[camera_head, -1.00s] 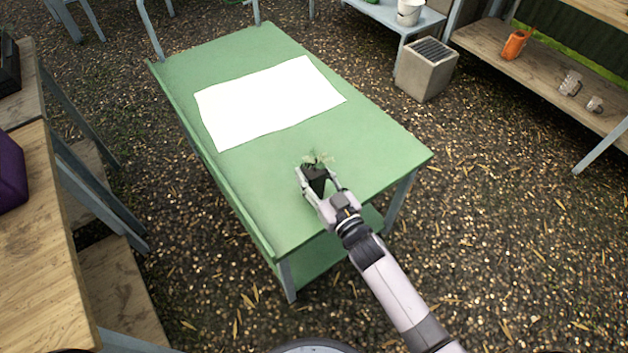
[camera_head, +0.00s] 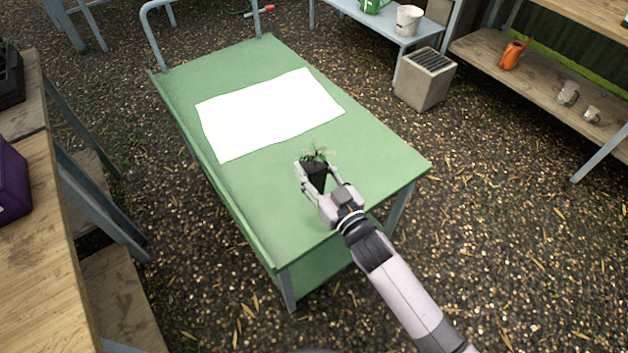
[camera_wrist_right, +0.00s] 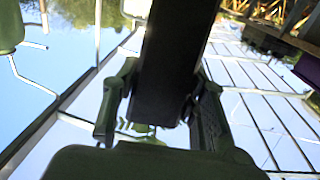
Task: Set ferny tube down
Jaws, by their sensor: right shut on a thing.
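The ferny tube is a small black tube pot (camera_head: 316,176) with a tuft of green fern at its top, held upright. My right gripper (camera_head: 317,178) is shut on it, one finger on each side, over the near part of the green table (camera_head: 270,205). I cannot tell whether the tube's base touches the table. In the right wrist view the dark tube (camera_wrist_right: 172,70) runs between the two fingers, with a bit of green leaf below it. A white sheet (camera_head: 268,112) lies on the table beyond the gripper. My left gripper is not in view.
A wooden bench (camera_head: 45,250) with a purple object (camera_head: 12,180) stands at the left. A grey box-shaped unit (camera_head: 426,80) stands on the gravel at the right, near shelves with an orange watering can (camera_head: 513,54). The table around the sheet is clear.

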